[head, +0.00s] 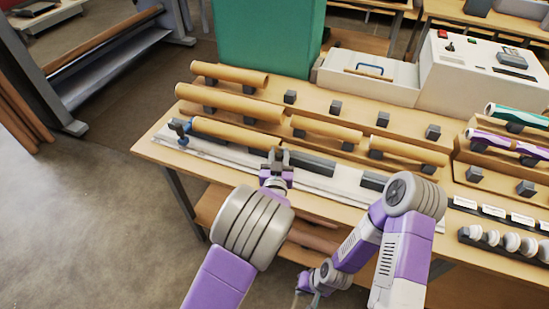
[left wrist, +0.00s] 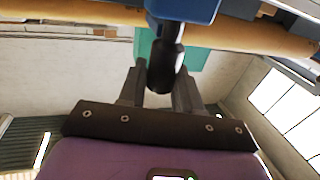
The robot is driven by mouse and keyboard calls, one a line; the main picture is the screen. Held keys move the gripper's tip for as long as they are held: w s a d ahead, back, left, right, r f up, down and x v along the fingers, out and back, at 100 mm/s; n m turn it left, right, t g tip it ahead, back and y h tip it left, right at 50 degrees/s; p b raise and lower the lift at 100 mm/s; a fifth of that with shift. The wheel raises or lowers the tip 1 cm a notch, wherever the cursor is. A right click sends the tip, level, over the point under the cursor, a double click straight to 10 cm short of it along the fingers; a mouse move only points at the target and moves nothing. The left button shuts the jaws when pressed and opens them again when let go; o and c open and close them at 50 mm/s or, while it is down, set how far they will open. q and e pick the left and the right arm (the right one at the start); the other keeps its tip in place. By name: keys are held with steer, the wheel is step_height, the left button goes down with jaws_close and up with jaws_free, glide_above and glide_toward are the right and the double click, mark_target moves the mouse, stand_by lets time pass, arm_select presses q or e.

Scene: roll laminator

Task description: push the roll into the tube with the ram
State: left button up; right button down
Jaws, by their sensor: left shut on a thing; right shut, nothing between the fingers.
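My left gripper (head: 278,158) is at the front of the long pale rail (head: 340,189) on the bench. In the left wrist view (left wrist: 160,92) its fingers are shut on a black handle (left wrist: 165,62) below a blue block (left wrist: 188,8), apparently the ram; the gripper hides these in the head view. A brown cardboard tube (head: 237,135) lies along the rail, left of and behind the gripper. It has a blue fitting (head: 180,130) at its left end. I cannot make out a separate roll. My right gripper (head: 311,292) is shut and empty, low in front of the bench.
More brown tubes (head: 230,74) rest on dark cradles behind the rail. Wrapped rolls (head: 505,143) and white end caps (head: 510,241) are at the right. A white machine (head: 480,85) and green cabinet (head: 268,40) stand behind. Open floor (head: 90,210) lies left.

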arm_select(q)
steer(key=o, duration=0.9)
steer(key=shift+s, duration=0.1)
steer(key=shift+s+a, duration=0.15)
steer(key=shift+s, duration=1.1)
steer(key=shift+s+a, duration=0.2)
steer(key=shift+s, duration=1)
steer(key=shift+s+a, duration=0.15)
steer(key=shift+s, duration=1.1)
